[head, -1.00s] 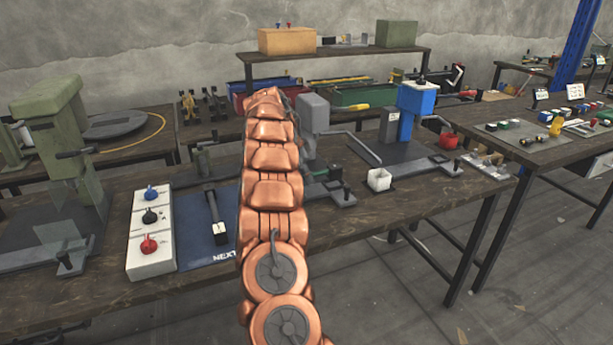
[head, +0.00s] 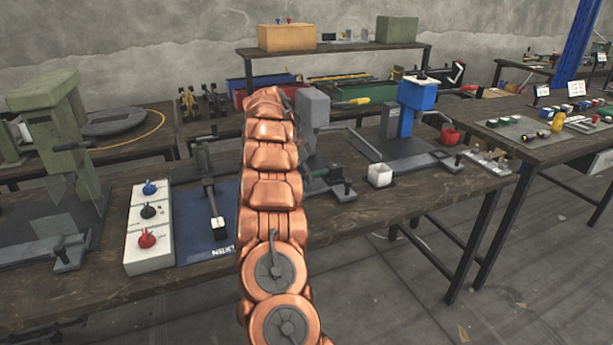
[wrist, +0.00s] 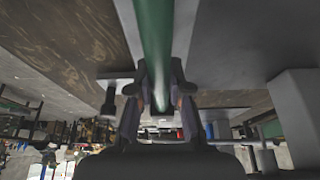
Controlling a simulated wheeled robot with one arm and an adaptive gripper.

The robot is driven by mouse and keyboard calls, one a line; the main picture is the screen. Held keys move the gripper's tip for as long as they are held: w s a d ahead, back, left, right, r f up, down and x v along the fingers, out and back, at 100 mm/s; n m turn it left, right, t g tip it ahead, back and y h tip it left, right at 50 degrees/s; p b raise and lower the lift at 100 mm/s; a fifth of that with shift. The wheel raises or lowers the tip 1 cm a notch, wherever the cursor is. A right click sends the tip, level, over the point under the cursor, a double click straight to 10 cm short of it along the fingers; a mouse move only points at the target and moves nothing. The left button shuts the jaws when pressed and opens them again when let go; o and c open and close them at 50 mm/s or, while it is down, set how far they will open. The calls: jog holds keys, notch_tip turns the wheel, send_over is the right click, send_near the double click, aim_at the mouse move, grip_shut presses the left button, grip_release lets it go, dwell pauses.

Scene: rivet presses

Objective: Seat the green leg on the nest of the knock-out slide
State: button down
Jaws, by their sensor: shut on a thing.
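My gripper (wrist: 155,95) is shut on the green leg (wrist: 153,35) in the wrist view. The leg runs from between the fingertips to the top edge of that view. A pale grey slide with a dark knob (wrist: 110,100) lies close to the left finger there. In the head view my copper arm hides the gripper. The grey press (head: 314,112) stands just right of the arm, with a grey slide (head: 338,188) at its front. A small green piece (head: 318,173) shows above that slide, perhaps the leg's end. I cannot tell whether the leg touches the nest.
A green press (head: 55,135) stands at the left and a blue press (head: 417,100) at the right. A white block with knobs (head: 148,235) and a blue mat (head: 195,250) lie left of the arm.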

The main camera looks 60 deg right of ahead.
jog(key=shift+f+b, duration=0.45)
jog(key=shift+b, duration=0.05)
dwell(0.4)
jog(key=c, duration=1)
grip_release()
jog(key=shift+r, duration=0.1)
jog(key=shift+v, duration=3.7)
